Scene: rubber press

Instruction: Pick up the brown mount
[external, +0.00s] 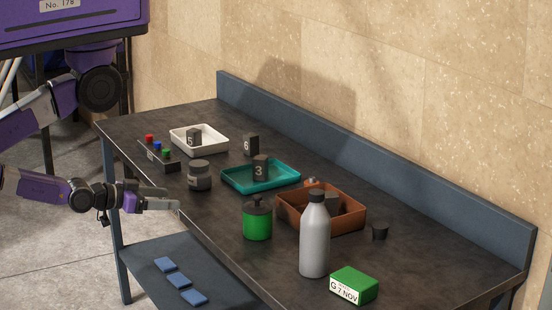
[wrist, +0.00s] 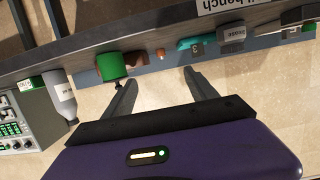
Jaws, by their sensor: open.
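A small orange-brown piece, which looks like the brown mount (external: 311,183), shows at the far left edge of the brown tray (external: 290,214). Most of it is hidden by the tray. In the wrist view a small brown piece (wrist: 160,53) shows between the green canister and the teal tray. My gripper (external: 172,204) is open and empty, off the bench's front left edge and well apart from the mount. Its two spread fingers (wrist: 160,83) also show in the wrist view.
A green canister (external: 257,220), a grey bottle (external: 314,240) and a green box (external: 354,285) stand near the front. The teal tray (external: 234,187) holds block 3. A grey jar (external: 199,176) and white tray (external: 215,150) are farther left.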

